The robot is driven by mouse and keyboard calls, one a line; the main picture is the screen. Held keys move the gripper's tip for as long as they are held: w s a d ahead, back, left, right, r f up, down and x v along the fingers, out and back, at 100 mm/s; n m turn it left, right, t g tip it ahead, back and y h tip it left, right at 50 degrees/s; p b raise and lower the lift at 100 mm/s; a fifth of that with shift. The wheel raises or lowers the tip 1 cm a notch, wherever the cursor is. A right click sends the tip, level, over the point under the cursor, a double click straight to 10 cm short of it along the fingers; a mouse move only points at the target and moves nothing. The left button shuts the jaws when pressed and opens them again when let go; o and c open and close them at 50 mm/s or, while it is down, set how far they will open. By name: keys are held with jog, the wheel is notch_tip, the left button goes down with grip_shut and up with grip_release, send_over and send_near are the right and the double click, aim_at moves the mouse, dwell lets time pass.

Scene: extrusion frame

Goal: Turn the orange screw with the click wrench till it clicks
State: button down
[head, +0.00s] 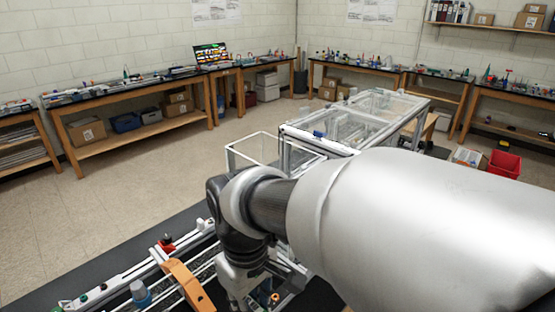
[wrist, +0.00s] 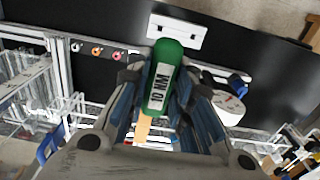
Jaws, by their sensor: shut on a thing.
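The click wrench (wrist: 164,72) shows in the wrist view as a green handle with a white label reading "10 NM". My gripper (wrist: 162,80) is shut on this handle, with a blue-and-grey finger on each side. A tan piece (wrist: 143,128) shows just below the handle; I cannot tell whether it belongs to the wrench. In the head view my gripper (head: 236,292) points down over the frame at the bottom edge. A small orange part (head: 273,297), perhaps the orange screw, shows to its right. The wrench's working end is hidden.
Small orange and red round parts (wrist: 97,49) sit in a row at left in the wrist view. A white roll-like part (wrist: 222,106) is right of the gripper. In the head view an orange bracket (head: 182,276) and a blue-capped bottle (head: 140,293) stand left of my gripper.

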jog(key=shift+r, duration=0.1)
notch_tip(320, 180, up, 6)
jog(key=p, duration=0.6)
jog(key=shift+r, duration=0.2)
jog(key=shift+f, duration=0.15)
dwell(0.3)
